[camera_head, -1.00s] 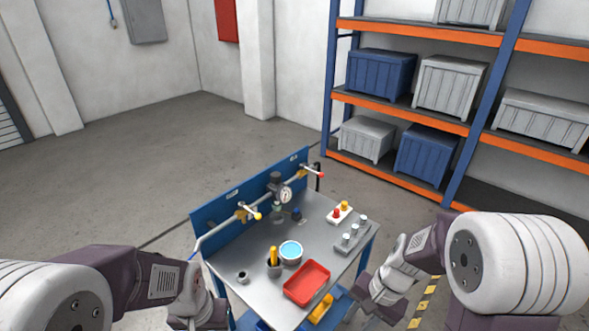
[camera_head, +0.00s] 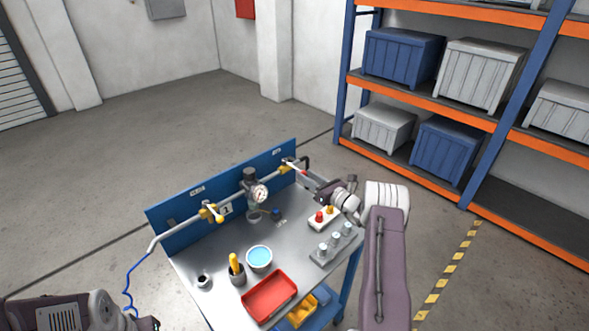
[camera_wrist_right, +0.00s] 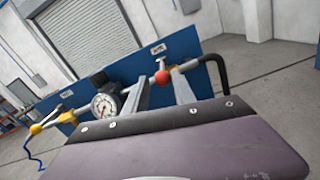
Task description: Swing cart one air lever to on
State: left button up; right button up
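The cart's blue back panel (camera_head: 222,197) carries a pipe with two valves. The right valve (camera_head: 287,167) has a lever with a red ball end, and the red ball (camera_wrist_right: 162,77) shows in the right wrist view. The left valve (camera_head: 210,212) has a yellow-tipped lever. The panel labels are too small to read. My right gripper (camera_head: 303,176) is at the right valve. In the right wrist view its fingers (camera_wrist_right: 161,88) are apart, with the red ball seen between their tips; contact is unclear. My left arm shows at the lower left, its fingers out of frame.
Shelving (camera_head: 420,167) stands behind right.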

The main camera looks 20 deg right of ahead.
aim_at(300, 171)
jog(key=x, duration=0.4)
jog(key=shift+w+d+f+p, duration=0.2)
jog(key=shift+w+p, duration=0.15)
jog(key=shift+w, duration=0.05)
jog(key=shift+w+a+r, duration=0.1)
jog(key=shift+w+a, duration=0.15)
jog(key=shift+a, duration=0.05)
grip_shut()
dwell(0.8)
